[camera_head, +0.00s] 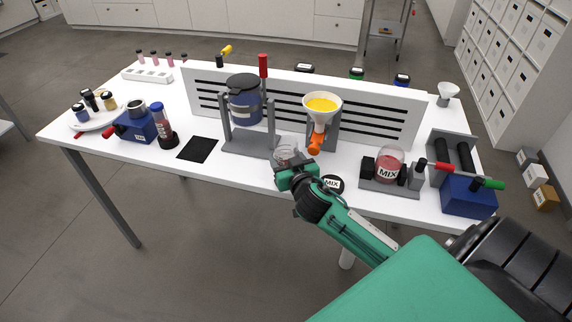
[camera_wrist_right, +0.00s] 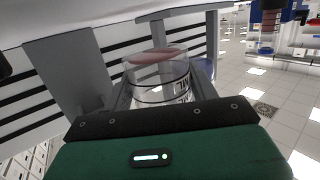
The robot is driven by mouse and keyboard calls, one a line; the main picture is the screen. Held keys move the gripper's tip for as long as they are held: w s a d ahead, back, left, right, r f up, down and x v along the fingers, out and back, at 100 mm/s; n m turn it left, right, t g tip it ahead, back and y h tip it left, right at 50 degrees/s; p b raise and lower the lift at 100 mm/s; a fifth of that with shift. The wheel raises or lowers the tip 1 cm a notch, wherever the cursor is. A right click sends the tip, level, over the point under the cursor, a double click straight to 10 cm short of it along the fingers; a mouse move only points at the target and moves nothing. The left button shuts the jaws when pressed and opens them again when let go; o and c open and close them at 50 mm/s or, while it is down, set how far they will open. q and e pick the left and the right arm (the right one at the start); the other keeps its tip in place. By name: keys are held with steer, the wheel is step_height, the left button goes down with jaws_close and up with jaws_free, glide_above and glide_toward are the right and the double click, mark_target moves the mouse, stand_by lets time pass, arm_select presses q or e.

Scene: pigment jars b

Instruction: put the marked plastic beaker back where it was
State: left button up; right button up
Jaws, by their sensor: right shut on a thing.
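My right gripper (camera_head: 286,164) is shut on a clear beaker (camera_head: 288,149) in front of the jar stand (camera_head: 249,147) at the middle of the table's front side. In the right wrist view the beaker (camera_wrist_right: 158,88) sits between the fingers, with dark printed marks on its wall and a reddish oval at its far end. Whether it touches the table cannot be told. A black round pad (camera_head: 332,184) labelled MIX lies to the right of my gripper. A second beaker labelled MIX (camera_head: 388,165), with pinkish-red contents, stands in a grey holder further right. My left gripper is out of view.
A slotted panel (camera_head: 394,115) stands behind. A yellow-filled funnel (camera_head: 321,105) with an orange valve hangs close right of the gripper. A black square mat (camera_head: 198,149) lies left. A blue block (camera_head: 468,197) with handles stands at the right end.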

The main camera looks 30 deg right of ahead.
step_height(320, 180, down, 4)
steer(key=shift+r, duration=0.25)
steer(key=shift+f, duration=0.25)
steer(key=o, duration=1)
steer(key=shift+r, duration=0.1)
